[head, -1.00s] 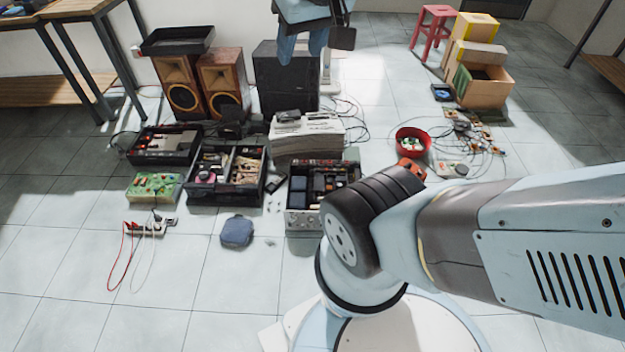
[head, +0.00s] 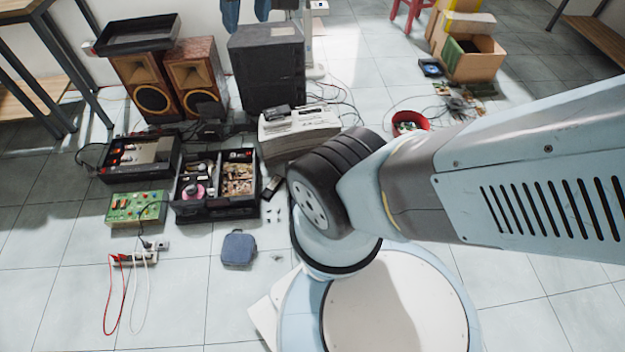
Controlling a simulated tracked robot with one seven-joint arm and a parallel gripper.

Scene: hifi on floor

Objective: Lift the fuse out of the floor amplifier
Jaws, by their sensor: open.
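Several open electronics units stand on the floor in the head view. One is a black case (head: 140,158) with pale and dark parts inside, at the left. Beside it is a black compartmented box (head: 218,208) with a pink roll and small parts. An open chassis with a pale front, seen earlier right of this box, is now hidden behind my arm. I cannot tell for sure which unit is the floor amplifier, and the fuse cannot be made out. My gripper is not in view; my arm runs out of the frame at the right.
Speakers (head: 194,78), a black cabinet (head: 266,72) and a paper stack (head: 296,134) stand behind the units. A green circuit board (head: 137,208), a blue pouch (head: 238,248) and a power strip with leads (head: 135,258) lie in front. A red bowl (head: 409,122) stands right. Front floor is mostly clear.

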